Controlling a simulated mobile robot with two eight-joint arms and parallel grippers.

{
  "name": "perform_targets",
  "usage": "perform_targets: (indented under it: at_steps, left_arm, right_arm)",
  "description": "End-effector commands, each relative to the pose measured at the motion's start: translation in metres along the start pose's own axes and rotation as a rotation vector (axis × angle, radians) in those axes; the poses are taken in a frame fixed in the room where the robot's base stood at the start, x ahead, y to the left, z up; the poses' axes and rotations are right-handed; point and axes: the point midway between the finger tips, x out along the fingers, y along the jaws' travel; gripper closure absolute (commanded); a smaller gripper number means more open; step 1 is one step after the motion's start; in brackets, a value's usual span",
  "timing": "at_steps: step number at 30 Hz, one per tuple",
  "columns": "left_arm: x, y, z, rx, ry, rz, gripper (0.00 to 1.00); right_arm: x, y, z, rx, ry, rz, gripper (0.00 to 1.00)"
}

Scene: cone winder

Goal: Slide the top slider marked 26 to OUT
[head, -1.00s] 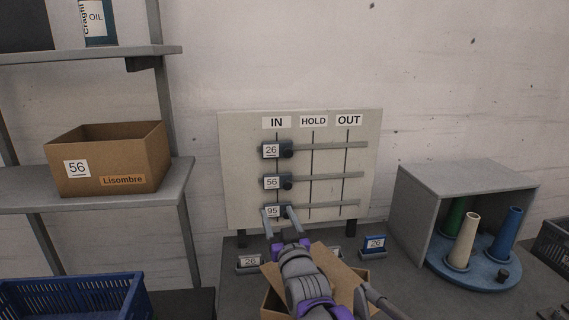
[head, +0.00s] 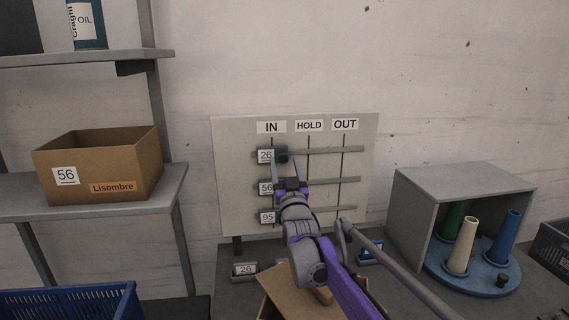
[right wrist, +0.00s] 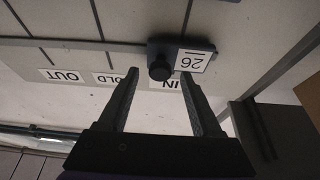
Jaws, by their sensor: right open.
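The top slider marked 26 (head: 266,156) sits at the IN end of the top rail (head: 330,151) on the white board (head: 230,190). Its dark knob also shows in the right wrist view (right wrist: 159,68), upside down, with the 26 label beside it. My right gripper (head: 288,163) is open in front of the slider, its fingertips (right wrist: 158,72) on either side of the knob and label in that view. I cannot tell whether they touch it. The OUT label (head: 345,124) is at the board's top right. My left gripper is not in view.
Sliders marked 56 (head: 265,188) and 95 (head: 266,217) sit below, also under IN. An open cardboard box (head: 275,290) is beneath my right arm. A grey housing (head: 465,180) with coloured cones stands right. A shelf holds a box (head: 110,170) at left.

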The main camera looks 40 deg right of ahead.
Motion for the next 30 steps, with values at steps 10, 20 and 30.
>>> perform_targets:
  at_steps: [10, 20, 30]
  left_arm:
    - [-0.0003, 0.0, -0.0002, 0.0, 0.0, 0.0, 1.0]
    - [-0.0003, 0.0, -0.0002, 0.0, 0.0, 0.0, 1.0]
    - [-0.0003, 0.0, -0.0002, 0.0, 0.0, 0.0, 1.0]
  right_arm:
    - [0.0055, 0.0, 0.0003, 0.0, 0.0, 0.0, 0.34]
    - [0.0054, -0.0001, 0.0002, 0.0, 0.0, 0.0, 0.9]
    - [0.0053, -0.0002, 0.0003, 0.0, -0.001, -0.001, 1.0]
